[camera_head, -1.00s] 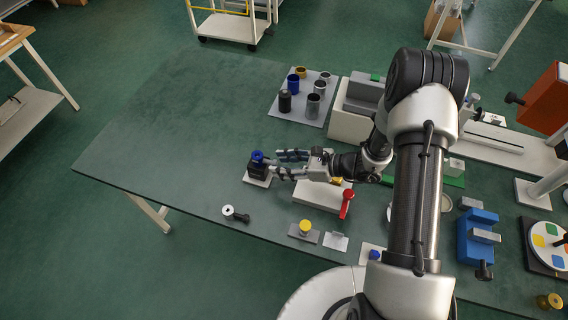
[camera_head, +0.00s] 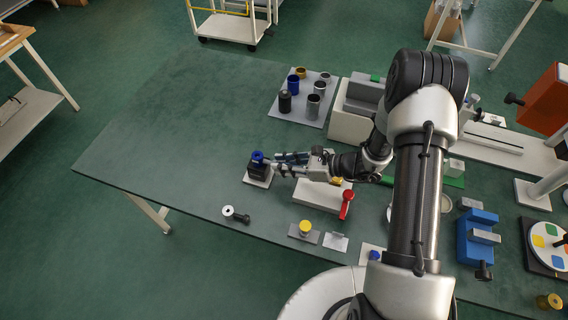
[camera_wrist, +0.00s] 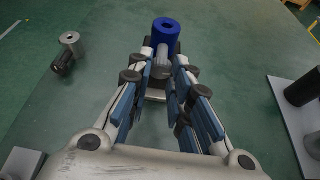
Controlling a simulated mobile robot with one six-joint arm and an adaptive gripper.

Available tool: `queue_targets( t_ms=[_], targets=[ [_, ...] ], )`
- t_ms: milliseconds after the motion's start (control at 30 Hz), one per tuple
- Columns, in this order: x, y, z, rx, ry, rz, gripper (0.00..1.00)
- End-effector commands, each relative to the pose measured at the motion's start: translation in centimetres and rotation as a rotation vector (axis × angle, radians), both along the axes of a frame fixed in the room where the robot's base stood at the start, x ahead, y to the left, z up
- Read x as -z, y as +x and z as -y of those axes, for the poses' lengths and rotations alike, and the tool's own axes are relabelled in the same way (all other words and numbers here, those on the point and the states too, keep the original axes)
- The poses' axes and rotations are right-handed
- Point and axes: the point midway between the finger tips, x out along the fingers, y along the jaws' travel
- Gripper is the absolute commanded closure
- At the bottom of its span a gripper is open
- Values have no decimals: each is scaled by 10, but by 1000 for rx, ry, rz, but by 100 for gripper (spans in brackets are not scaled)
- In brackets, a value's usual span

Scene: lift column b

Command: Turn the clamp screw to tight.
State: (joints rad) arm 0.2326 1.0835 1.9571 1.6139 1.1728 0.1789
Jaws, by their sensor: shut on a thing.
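A blue round knob (camera_head: 257,157) with a hole in its top sits on a black block (camera_head: 257,172) on a pale plate; it appears to be the clamp screw. In the wrist view the blue knob (camera_wrist: 166,33) is straight ahead, with a short grey bar (camera_wrist: 162,62) pointing from it toward me. My gripper (camera_head: 276,161) reaches in from the right. In the wrist view my gripper (camera_wrist: 165,66) has its fingertips on both sides of the grey bar, shut on it. The fingers partly hide the block, and the screw's thread is not visible.
A grey-and-black part (camera_head: 236,214) lies in front. A red-handled fixture (camera_head: 346,203) and a yellow knob (camera_head: 305,227) stand to the right. A tray (camera_head: 290,113) with several cylinders is behind. The table's left side is clear.

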Motion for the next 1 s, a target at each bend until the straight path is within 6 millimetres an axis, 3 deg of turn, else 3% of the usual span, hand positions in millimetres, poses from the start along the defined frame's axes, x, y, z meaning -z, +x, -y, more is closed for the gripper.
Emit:
queue_targets(
  t_ms=[467,1000],
  targets=[
    [0,1,1,-1,30,-87,100],
    [3,4,2,0,162,-455,100]
  ],
)
